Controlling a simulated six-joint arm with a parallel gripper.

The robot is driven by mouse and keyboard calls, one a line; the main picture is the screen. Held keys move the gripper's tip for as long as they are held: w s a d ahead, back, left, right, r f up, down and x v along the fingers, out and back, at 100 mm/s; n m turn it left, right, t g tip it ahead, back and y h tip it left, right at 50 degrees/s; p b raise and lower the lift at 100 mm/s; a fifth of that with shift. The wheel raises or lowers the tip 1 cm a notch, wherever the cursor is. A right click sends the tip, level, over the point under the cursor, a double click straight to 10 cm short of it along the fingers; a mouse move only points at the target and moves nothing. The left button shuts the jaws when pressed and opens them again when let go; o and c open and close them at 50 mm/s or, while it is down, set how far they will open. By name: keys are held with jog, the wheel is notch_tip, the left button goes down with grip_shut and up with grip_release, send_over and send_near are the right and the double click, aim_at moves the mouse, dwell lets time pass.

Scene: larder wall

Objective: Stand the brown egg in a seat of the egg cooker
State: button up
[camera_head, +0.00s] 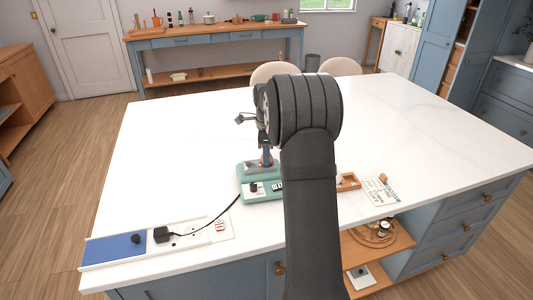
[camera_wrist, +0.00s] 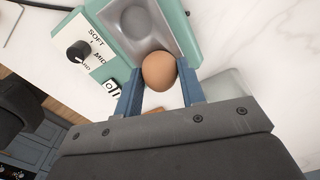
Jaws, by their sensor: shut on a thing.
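My gripper (camera_wrist: 160,88) is shut on the brown egg (camera_wrist: 158,70) in the wrist view, with a blue finger on each side of it. The egg overlaps the near edge of the egg cooker's grey metal top (camera_wrist: 150,28) in that view; I cannot tell whether they touch. The cooker has a green body and a white panel (camera_wrist: 92,45) with a black knob. In the head view the cooker (camera_head: 262,192) stands on the white counter, partly hidden by my arm.
A black cord runs from the cooker to a plug (camera_head: 162,235) on a socket strip with a blue panel (camera_head: 112,249). A small wooden box (camera_head: 348,181) and a printed card (camera_head: 380,191) lie to the right. The counter (camera_head: 420,120) is clear farther right.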

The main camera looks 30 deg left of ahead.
jog(key=o, duration=0.8)
jog(key=shift+o, duration=0.2)
notch_tip(320, 180, up, 18)
jog(key=shift+f, duration=0.25)
notch_tip(320, 180, down, 17)
jog(key=shift+f, duration=0.15)
jog(key=shift+r, duration=0.3)
